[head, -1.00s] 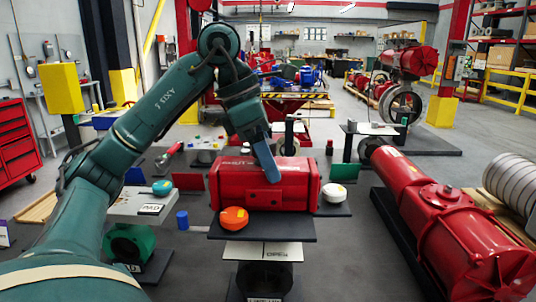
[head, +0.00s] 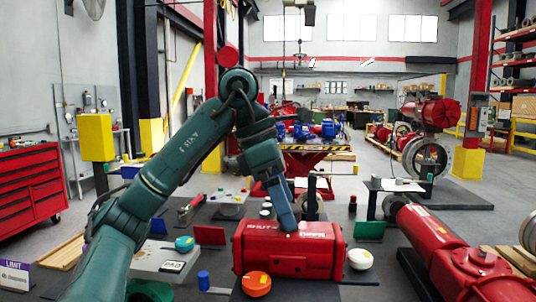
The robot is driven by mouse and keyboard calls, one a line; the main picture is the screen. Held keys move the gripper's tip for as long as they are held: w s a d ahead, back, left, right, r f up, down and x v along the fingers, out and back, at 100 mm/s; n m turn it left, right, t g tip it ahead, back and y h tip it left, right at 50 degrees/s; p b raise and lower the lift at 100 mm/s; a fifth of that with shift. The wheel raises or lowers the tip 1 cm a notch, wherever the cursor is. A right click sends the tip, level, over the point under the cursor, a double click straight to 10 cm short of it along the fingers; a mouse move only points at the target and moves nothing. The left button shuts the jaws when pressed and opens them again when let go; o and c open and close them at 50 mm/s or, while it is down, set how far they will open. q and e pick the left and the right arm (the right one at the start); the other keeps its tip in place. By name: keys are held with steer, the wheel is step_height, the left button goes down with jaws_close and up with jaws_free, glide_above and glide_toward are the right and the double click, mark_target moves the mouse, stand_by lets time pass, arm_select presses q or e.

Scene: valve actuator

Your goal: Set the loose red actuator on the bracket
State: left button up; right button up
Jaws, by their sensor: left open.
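A red box-shaped actuator (head: 289,252) marked SHUT and OPEN sits level on a dark plate (head: 315,291) at the lower middle. My left gripper (head: 288,226) points down at the actuator's top middle, its blue-grey fingers overlapping the upper edge. The fingers line up in this view, so their gap is hidden, and I cannot tell whether they touch the actuator. The gripper is open. A large red cylindrical actuator (head: 448,255) lies low at the right. I cannot tell which part is the bracket. My right gripper is out of view.
An orange knob (head: 256,284) and a white knob (head: 360,259) flank the boxed actuator. A teal knob (head: 184,244) sits on a grey plate at left. A blue cylinder (head: 203,281) stands nearby. A red tool cabinet (head: 30,185) is at far left. Open floor lies behind right.

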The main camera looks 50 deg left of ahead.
arm_select(q)
steer(key=p+v, duration=0.3)
steer(key=v, duration=0.6)
steer(key=shift+p, duration=0.35)
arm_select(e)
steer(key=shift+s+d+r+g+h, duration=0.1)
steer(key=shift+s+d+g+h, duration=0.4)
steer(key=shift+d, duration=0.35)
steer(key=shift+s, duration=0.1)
